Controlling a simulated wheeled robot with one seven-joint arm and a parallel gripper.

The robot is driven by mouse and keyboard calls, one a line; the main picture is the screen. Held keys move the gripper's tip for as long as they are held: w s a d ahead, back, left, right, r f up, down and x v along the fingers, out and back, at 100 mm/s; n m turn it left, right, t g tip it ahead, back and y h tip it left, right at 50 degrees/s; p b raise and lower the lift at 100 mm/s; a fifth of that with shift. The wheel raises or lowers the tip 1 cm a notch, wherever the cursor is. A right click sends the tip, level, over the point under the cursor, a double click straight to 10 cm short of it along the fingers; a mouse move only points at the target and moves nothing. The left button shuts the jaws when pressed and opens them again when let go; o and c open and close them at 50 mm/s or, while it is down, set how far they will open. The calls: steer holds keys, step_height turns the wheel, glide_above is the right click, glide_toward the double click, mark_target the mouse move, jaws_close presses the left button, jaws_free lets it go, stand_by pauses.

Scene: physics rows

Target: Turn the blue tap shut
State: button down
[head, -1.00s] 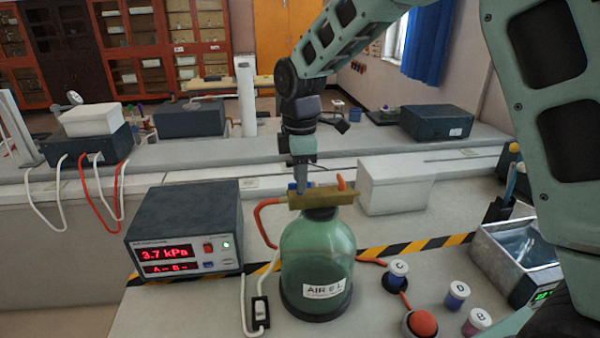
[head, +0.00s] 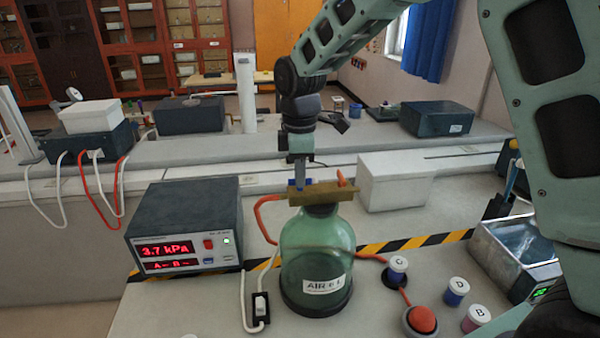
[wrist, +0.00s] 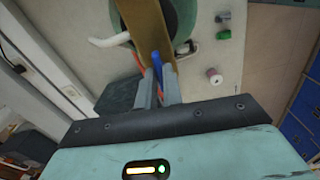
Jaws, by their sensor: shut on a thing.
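The blue tap (head: 307,183) sits on top of a brass block (head: 332,194) above a green glass bottle (head: 318,255) labelled AIR. My gripper (head: 299,184) points straight down over the left part of the block and is shut on the blue tap. In the wrist view the tap's blue handle (wrist: 156,61) shows between my two fingers (wrist: 159,78), lying roughly along the brass block (wrist: 146,28). The fingers hide part of the tap. An orange tap (head: 342,179) stands at the block's right end, clear of my gripper.
A pressure meter (head: 185,225) left of the bottle reads 3.7 kPa. An orange hose (head: 262,220) joins the block's left side. A white box (head: 395,181) stands behind right. Lettered pots (head: 456,290), a red button (head: 422,319) and a metal tray (head: 490,250) lie to the right.

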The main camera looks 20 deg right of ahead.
steer(key=m, duration=0.8)
steer(key=shift+m, duration=0.4)
steer(key=m, duration=0.4)
steer(key=shift+r, duration=0.1)
steer(key=shift+m, duration=2)
steer(key=c, duration=1.5)
jaws_free()
steer(key=shift+c, duration=0.2)
step_height(320, 180, up, 17)
steer(key=b, duration=0.3)
steer(key=shift+r, duration=0.2)
